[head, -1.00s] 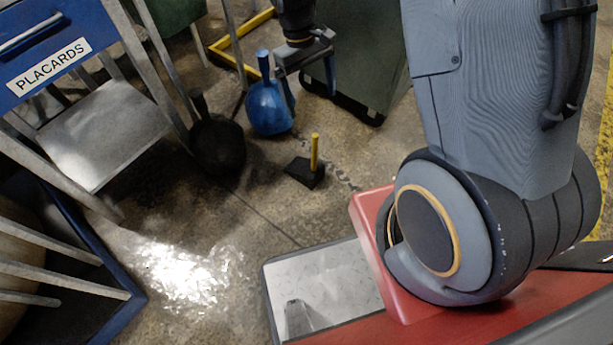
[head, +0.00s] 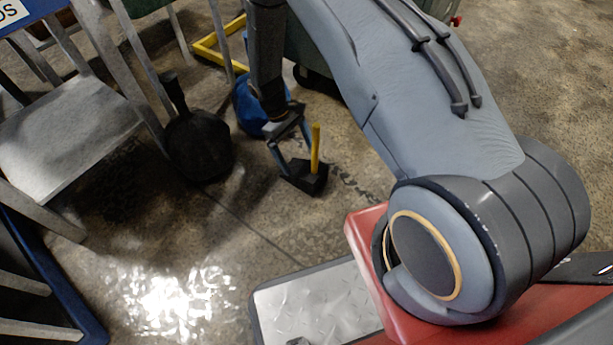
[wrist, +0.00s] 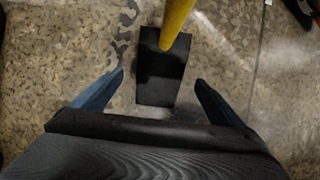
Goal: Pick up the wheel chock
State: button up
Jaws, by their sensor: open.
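The wheel chock (head: 306,178) is a small black wedge with an upright yellow handle (head: 315,148), standing on the concrete floor in the head view. In the wrist view the black wheel chock (wrist: 161,80) lies just ahead of and between the fingertips, with its yellow handle rising toward the top edge. My gripper (head: 292,158) is open above and beside the chock in the head view. In the wrist view my gripper (wrist: 160,78) shows two blue fingers spread wide, with gaps on both sides of the wedge and no visible contact.
A black rounded object with a neck (head: 198,146) stands left of the chock. A blue rounded object (head: 250,105) is partly hidden behind my arm. A metal-shelved cart (head: 65,140) is at left, a yellow frame (head: 215,55) behind. Floor in front is clear.

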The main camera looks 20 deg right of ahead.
aim_at(305, 169)
jog(key=shift+s+b+x, duration=0.1)
jog(key=shift+b+x, duration=0.85)
jog(key=shift+x, duration=0.8)
jog(key=shift+s+b+x, duration=0.15)
jog(key=shift+b+x, duration=0.75)
jog(key=shift+x, duration=0.8)
jog(key=shift+d+r, duration=0.15)
jog(key=c, duration=2.2)
